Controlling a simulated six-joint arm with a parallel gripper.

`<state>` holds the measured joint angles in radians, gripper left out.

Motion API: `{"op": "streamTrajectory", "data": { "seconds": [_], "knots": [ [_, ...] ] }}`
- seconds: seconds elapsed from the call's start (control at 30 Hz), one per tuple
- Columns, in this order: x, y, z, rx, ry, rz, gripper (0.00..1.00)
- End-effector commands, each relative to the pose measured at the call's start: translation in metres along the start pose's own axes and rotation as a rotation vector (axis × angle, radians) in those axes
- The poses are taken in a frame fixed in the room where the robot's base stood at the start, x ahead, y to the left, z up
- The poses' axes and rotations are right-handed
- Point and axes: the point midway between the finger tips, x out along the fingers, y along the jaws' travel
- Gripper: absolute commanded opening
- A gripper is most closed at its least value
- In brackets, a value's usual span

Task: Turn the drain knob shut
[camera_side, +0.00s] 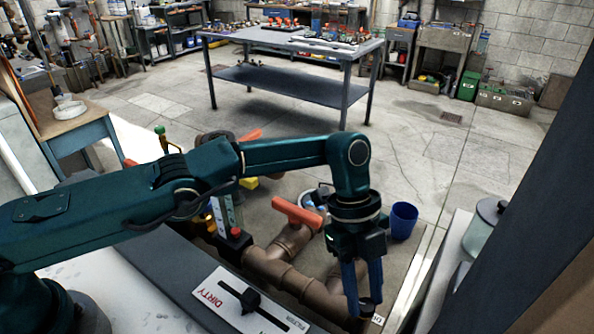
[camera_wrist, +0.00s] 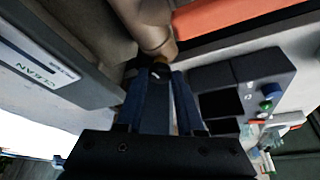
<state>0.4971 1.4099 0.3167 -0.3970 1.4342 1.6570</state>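My gripper (camera_side: 365,304) points down at the near end of the brown pipework in the side view. Its two blue fingers stand a little apart. In the wrist view the fingertips (camera_wrist: 165,76) are beside a small dark part with a pale mark at the pipe end. Whether they grip it is hidden. I cannot tell if that part is the drain knob. A large orange handle (camera_side: 297,212) sits on the brown pipe (camera_side: 280,272), left of my gripper and apart from it. It also shows in the wrist view as an orange bar (camera_wrist: 240,14).
A panel marked DIRTY (camera_side: 240,306) with a black slider stands in front of the pipes. A blue cup (camera_side: 403,221) stands behind my gripper at right. A dark post fills the right edge.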

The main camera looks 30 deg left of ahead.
Motion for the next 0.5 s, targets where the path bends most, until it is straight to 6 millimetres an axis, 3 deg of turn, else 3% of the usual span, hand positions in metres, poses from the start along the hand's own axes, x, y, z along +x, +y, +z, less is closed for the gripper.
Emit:
{"op": "streamTrajectory", "data": {
  "seconds": [0.03,0.07,0.5],
  "knots": [
    [0.0011,0.0,0.001,-0.001,-0.003,0.0,0.55],
    [0.001,0.0001,0.001,-0.001,-0.003,0.0,0.65],
    [-0.0003,0.0,0.0001,-0.008,0.0,0.0,0.65]
  ]
}}
